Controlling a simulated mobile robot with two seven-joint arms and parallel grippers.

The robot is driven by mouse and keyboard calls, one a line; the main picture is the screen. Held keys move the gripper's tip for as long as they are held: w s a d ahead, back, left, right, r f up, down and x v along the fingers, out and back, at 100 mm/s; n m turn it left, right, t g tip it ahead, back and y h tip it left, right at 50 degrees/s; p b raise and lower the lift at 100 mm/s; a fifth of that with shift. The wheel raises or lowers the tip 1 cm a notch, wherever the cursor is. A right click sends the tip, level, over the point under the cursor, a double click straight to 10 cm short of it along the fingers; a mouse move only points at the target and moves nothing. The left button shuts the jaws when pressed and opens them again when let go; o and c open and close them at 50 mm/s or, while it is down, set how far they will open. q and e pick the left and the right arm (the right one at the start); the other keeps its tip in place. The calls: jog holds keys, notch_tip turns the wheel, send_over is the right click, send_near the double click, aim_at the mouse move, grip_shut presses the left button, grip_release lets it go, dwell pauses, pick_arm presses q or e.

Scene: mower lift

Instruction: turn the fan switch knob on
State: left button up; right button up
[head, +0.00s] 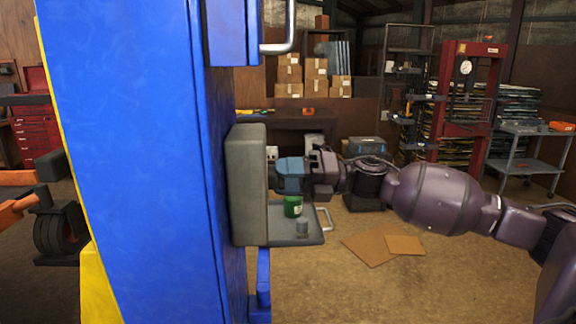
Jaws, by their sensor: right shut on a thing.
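A grey control box (247,185) is fixed to the right side of a tall blue post (150,160). A green round part (292,206) and a smaller grey round part (302,228) stick out from its lower front. My right gripper (292,176) reaches in from the right at the box's front, just above the green part. It is shut at a teal-blue block there, which I take to be the fan switch knob; the fingers hide the exact contact and the knob's setting. My left gripper is out of view.
A metal handle (326,217) sits right of the box's lower ledge. Flat cardboard (380,245) lies on the floor. A red press (463,110) and a grey cart (530,150) stand behind. The floor at lower right is mostly clear.

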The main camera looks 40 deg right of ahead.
pick_arm(q)
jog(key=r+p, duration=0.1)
jog(key=p, duration=0.1)
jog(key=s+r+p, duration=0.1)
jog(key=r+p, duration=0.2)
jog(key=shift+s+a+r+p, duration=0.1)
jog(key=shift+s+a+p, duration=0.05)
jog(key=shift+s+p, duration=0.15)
pick_arm(e)
jog(key=m+t, duration=0.1)
jog(key=m, duration=0.8)
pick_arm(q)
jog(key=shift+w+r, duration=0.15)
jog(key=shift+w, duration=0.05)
pick_arm(e)
jog(key=o, duration=0.9)
jog(key=shift+s+f, duration=0.1)
